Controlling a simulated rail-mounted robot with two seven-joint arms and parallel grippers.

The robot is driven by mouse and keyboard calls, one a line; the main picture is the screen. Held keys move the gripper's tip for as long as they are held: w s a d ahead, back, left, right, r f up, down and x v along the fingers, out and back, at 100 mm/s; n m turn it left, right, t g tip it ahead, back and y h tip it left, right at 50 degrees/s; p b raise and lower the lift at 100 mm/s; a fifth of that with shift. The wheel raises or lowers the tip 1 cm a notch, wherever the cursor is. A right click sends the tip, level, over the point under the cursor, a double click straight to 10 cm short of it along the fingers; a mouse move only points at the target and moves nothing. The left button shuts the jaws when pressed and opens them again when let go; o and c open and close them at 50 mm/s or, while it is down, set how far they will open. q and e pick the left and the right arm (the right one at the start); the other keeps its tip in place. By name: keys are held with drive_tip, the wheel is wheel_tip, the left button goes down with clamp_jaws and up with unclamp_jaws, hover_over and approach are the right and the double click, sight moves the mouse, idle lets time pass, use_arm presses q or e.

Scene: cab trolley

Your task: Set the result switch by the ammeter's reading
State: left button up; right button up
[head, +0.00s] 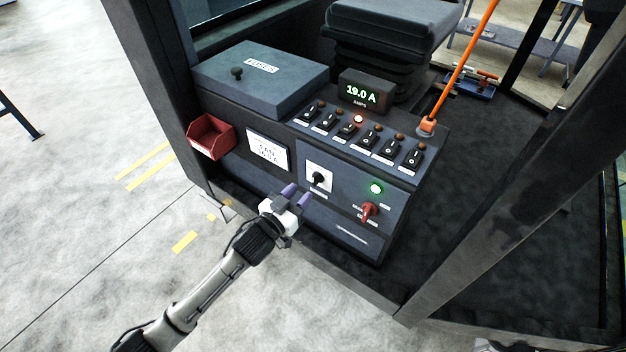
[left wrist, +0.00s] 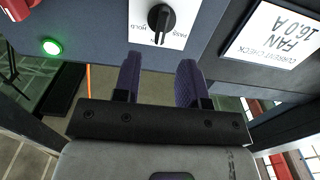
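The ammeter (head: 361,92) on top of the console reads 19.0 A in green. A white card (head: 267,151) on the console front reads FAN 16.0 A; in the left wrist view the card (left wrist: 275,35) appears upside down, headed CURRENT CHECK. The result switch is a black knob (head: 318,178) on a white plate. In the left wrist view the knob (left wrist: 160,20) has PASS and HOLD labels beside it; which one it points to I cannot tell. My left gripper (head: 297,197) is open and empty, just in front of and below the knob, apart from it. My right gripper is not in view.
A row of several black rocker switches (head: 345,131) has one red lamp lit. A green lamp (head: 376,188) and red key-like switch (head: 369,211) sit right of the knob. A red bin (head: 212,137), fuse box (head: 260,78) and orange lever (head: 460,70) are nearby.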

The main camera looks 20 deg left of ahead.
sight(313, 180)
use_arm(q)
drive_tip(key=x, duration=0.6)
drive_tip(key=shift+w+d+b, duration=0.1)
drive_tip(key=shift+w+b, duration=0.1)
drive_tip(key=shift+b, duration=0.15)
clamp_jaws()
